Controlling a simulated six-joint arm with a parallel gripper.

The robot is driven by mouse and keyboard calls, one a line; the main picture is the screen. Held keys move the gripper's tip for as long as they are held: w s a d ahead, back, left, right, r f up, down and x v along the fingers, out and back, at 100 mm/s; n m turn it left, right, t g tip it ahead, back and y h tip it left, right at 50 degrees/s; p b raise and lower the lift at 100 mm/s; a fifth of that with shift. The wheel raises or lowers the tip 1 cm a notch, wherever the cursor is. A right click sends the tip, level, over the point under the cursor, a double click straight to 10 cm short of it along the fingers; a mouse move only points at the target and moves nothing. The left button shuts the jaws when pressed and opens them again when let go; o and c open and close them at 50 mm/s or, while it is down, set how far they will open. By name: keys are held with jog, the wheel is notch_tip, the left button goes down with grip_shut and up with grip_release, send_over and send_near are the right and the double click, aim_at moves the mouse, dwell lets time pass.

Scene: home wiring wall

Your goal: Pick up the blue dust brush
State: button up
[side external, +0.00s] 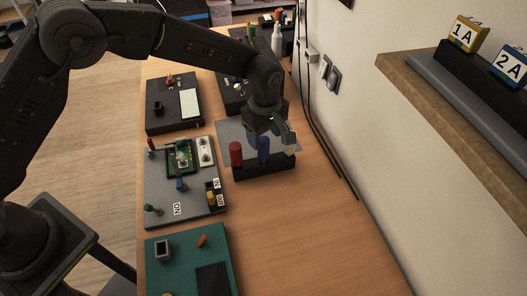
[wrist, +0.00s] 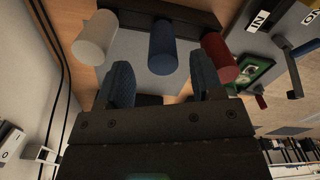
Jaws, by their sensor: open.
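The blue dust brush (side external: 264,151) stands upright as the middle one of three cylinders in a black holder (side external: 266,170) on the bench. A red cylinder (side external: 236,153) is on its left and a white one (side external: 290,146) on its right. My gripper (side external: 270,131) is over the holder, close to the blue brush's top. In the wrist view, the open fingers (wrist: 160,66) lie to either side of the line of the blue brush (wrist: 162,48), with the white (wrist: 96,36) and red (wrist: 219,58) cylinders outside them. Contact cannot be told. The brush's lower end is hidden in the holder.
A grey board (side external: 160,192) with small parts lies left of the holder, and a teal board (side external: 190,275) is nearer. Black boxes stand farther back. The wall with cables and a wooden shelf (side external: 440,125) is on the right. The bench right of the teal board is clear.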

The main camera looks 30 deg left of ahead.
aim_at(264, 152)
notch_tip(264, 152, down, 5)
jog(key=shift+s+a+r, duration=0.1)
jog(key=shift+a, duration=0.05)
jog(key=shift+c, duration=0.4)
jog(key=c, duration=0.9)
